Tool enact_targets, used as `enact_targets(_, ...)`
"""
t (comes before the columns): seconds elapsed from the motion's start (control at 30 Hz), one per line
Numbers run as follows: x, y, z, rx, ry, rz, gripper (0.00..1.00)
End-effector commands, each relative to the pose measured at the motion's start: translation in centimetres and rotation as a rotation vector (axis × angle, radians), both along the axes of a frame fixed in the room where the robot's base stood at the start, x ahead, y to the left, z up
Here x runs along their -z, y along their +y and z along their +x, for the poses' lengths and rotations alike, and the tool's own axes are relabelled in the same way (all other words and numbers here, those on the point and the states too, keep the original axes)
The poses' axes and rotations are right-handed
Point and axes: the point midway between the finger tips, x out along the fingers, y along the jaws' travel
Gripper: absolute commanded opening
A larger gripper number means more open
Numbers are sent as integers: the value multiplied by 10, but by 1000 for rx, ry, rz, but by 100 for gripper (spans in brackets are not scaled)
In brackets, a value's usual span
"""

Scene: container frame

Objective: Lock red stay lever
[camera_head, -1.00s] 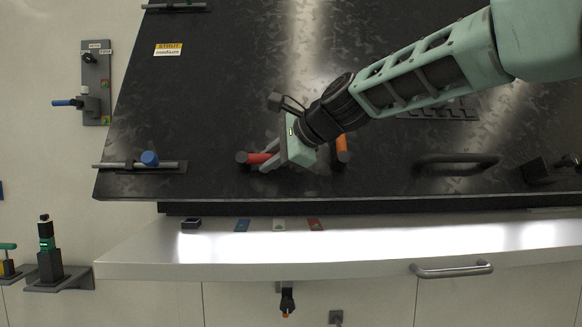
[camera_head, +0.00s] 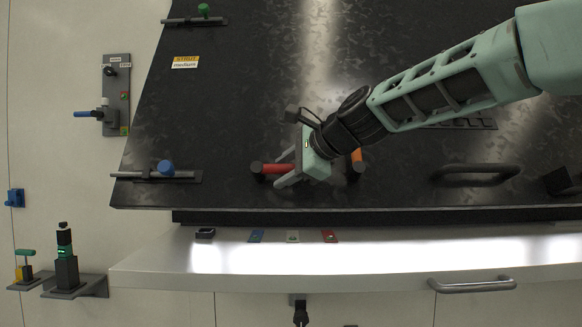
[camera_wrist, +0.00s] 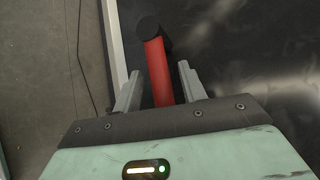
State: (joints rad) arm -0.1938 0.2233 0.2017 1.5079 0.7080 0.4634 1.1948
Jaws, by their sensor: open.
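The red stay lever (camera_head: 277,169) is a short red bar with a dark round end, low on the black panel. In the wrist view the red lever (camera_wrist: 158,72) runs between my two fingers, with its black end pointing away. My gripper (camera_head: 287,168) is open, its fingers on either side of the lever. In the wrist view there are visible gaps between my gripper (camera_wrist: 160,90) and the bar. The lever's near end is hidden behind the gripper body.
An orange handle (camera_head: 356,156) is just right of my gripper. A blue-knobbed bolt (camera_head: 165,168) is at left and a metal grab handle (camera_head: 475,172) at right. The white ledge (camera_head: 330,262) runs below the panel, with small coloured tags on it.

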Motion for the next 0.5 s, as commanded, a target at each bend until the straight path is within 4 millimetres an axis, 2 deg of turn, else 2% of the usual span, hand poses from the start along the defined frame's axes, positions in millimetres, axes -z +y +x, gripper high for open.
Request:
enact_targets(0.17, -7, -9, -9, 1, -4, -1, 41)
enact_targets(0.5, -40, -55, -58, 4, -5, 0, 41)
